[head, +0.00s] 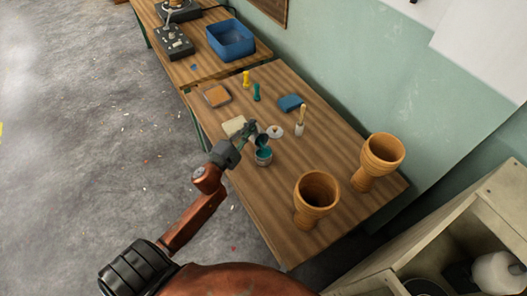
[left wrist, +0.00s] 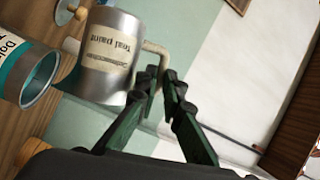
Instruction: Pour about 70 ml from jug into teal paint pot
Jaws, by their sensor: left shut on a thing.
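The jug is a grey metal can labelled "Teal paint" (left wrist: 108,55). It is off the table, tilted with its mouth toward the teal paint pot (left wrist: 22,72), and shows small and dark teal in the head view (head: 263,140). The pot, grey with a teal band, stands upright on the table (head: 264,157), just below the jug. My left gripper (head: 243,140) is shut on the jug's pale handle; its green fingers (left wrist: 165,82) show in the left wrist view. I see no stream, and the pot's paint level cannot be made out. My right gripper is out of view.
Two wooden goblet drums (head: 316,196) (head: 380,158) stand on the table (head: 290,165) to the right. A cream block (head: 234,126), a white round thing (head: 275,131) and an upright brush-like tool (head: 300,120) are close by. A blue bin (head: 231,40) is at the back.

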